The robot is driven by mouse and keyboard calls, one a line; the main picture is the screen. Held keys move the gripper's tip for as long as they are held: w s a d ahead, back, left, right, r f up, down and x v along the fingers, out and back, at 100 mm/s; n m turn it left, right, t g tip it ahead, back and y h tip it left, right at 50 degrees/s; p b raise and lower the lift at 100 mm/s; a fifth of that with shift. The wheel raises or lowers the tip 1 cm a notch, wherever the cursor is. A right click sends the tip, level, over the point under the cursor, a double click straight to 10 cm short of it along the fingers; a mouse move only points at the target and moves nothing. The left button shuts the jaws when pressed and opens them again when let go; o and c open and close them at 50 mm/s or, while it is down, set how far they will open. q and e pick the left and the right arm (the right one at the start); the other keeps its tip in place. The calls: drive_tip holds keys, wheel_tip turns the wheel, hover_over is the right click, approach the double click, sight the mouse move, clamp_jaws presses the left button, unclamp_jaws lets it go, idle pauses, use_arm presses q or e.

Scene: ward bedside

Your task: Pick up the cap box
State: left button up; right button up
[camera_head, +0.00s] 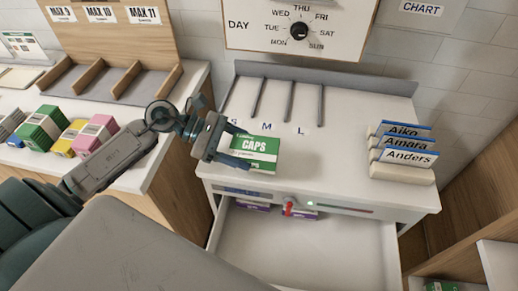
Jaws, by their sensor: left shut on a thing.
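The cap box (257,151) is a green and white box lettered "CAPS". It is at the left front of the white cabinet top, by the letters S, M and L; whether it rests on the top or is held just above it, I cannot tell. My left gripper (237,145) comes in from the left and is shut on the box's left end, with its fingers over part of it. My right gripper is not in view.
An open drawer (300,245) below the top holds purple boxes at its back left. Name cards (404,157) stand in a holder at the right. Several coloured boxes (42,125) sit on the left counter. The middle of the cabinet top is clear.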

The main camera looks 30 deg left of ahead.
use_arm(q)
drive_tip(key=shift+s+a+r, duration=0.15)
drive_tip(key=shift+s+a, duration=0.9)
drive_tip(key=shift+a, duration=0.1)
drive_tip(key=shift+s+a, duration=0.5)
drive_tip(key=shift+a, duration=0.05)
drive_tip(key=shift+s+a+r, duration=0.1)
drive_tip(key=shift+a, duration=0.05)
